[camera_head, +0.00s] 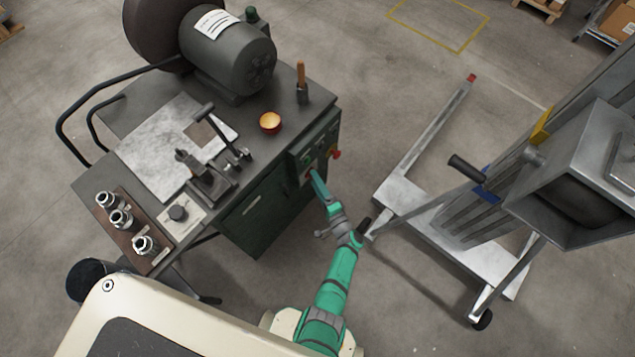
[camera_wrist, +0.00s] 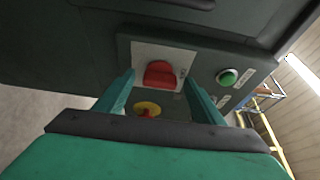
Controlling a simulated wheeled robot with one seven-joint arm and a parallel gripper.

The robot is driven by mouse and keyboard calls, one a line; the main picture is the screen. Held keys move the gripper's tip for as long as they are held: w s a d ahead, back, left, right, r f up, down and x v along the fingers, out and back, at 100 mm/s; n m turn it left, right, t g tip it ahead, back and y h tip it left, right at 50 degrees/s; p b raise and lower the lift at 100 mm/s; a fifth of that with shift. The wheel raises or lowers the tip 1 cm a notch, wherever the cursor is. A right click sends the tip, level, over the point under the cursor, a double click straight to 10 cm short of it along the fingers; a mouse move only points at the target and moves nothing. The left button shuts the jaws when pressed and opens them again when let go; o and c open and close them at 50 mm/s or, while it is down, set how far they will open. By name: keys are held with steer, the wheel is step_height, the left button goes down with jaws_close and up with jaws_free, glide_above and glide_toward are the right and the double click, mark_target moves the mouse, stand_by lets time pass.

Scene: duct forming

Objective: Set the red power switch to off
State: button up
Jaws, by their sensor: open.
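The red power switch (camera_wrist: 160,74) sits on a pale plate on the control panel (camera_wrist: 203,62) in the wrist view. My gripper (camera_wrist: 158,92) is open, with its two green fingers on either side of the switch in that view. I cannot tell whether the fingers touch it. In the head view my gripper (camera_head: 316,178) is at the front of the green cabinet (camera_head: 262,212), by the panel, and hides the switch there.
A green button (camera_wrist: 227,77) is right of the switch, and a red knob on a yellow disc (camera_wrist: 147,109) is below it. A metal lift (camera_head: 450,215) stands to the right.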

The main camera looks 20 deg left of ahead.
steer(key=v, duration=1)
steer(key=shift+s+d, duration=0.25)
steer(key=shift+s, duration=0.1)
